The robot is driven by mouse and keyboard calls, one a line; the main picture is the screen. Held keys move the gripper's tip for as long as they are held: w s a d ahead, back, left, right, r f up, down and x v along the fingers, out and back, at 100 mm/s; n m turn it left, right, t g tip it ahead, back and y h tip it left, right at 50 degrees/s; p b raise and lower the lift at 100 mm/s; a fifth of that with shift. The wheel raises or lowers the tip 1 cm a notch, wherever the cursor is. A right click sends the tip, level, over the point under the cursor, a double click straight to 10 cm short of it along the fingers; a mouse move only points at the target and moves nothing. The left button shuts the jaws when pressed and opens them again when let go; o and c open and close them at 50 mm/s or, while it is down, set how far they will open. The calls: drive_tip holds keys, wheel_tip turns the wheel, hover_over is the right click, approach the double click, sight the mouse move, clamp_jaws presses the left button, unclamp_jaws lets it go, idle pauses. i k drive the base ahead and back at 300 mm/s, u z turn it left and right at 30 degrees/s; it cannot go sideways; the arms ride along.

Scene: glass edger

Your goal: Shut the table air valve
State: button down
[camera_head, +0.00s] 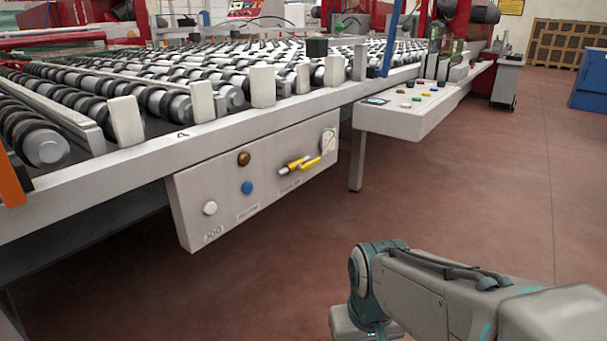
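The valve with a yellow handle (309,163) is on the light grey panel (220,192) under the roller table's front edge. My arm reaches in from the lower right and stands apart from the panel. My gripper is not visible in this view; its end is hidden or out of frame.
A control console (410,112) juts out to the right, above a table leg (356,160). The red floor (480,200) before the panel is clear.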

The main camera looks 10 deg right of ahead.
sight(301, 168)
drive_tip(key=k, duration=0.6)
drive_tip(key=z, duration=0.45)
drive_tip(key=i, duration=1.55)
drive_tip(key=u, duration=0.25)
